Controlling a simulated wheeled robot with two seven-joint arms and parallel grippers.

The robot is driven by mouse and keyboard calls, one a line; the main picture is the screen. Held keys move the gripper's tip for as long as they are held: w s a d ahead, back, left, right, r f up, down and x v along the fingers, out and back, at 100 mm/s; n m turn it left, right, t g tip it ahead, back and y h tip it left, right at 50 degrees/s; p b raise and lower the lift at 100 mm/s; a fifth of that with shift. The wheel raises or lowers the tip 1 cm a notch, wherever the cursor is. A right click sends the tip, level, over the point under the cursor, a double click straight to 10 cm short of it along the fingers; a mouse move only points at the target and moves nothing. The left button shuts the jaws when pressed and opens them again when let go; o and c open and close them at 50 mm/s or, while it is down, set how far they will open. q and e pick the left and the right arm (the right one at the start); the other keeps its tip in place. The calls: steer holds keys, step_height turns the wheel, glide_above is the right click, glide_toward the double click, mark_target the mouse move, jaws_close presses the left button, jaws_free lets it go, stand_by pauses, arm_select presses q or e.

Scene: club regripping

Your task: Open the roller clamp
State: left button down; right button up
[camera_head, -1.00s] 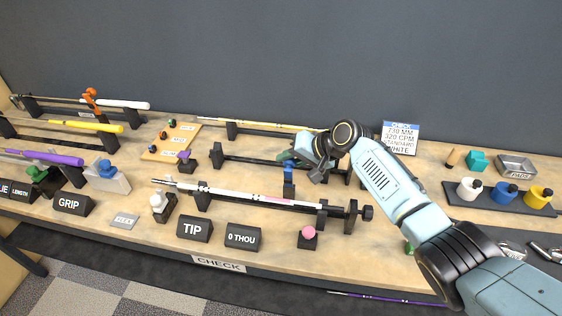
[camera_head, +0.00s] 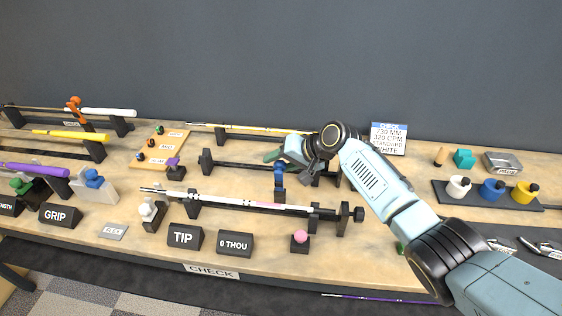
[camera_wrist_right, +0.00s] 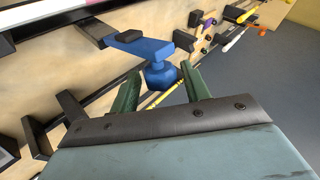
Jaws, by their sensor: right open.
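A blue clamp (camera_head: 280,175) with a rounded knob, which looks like the roller clamp, stands at the middle rack. In the right wrist view the blue clamp (camera_wrist_right: 150,49) shows a flat arm with a dark pad, and its blue knob (camera_wrist_right: 160,75) lies just beyond and between the fingertips. My right gripper (camera_head: 273,157) is at the clamp's upper end in the head view, its green fingers partly hidden by the hand. In the right wrist view the right gripper (camera_wrist_right: 160,88) is open, with a finger on each side of the knob; I cannot tell whether they touch it. My left gripper is not in view.
A white-and-pink club shaft (camera_head: 235,203) lies on the front rack, with TIP (camera_head: 185,238) and 0 THOU (camera_head: 235,243) blocks before it. A pink knob (camera_head: 299,236) stands nearby. Paint pots (camera_head: 491,189) sit right. Other clubs (camera_head: 75,137) rest left.

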steer(key=v, duration=1.3)
steer(key=shift+d, duration=0.2)
steer(key=shift+r, duration=0.1)
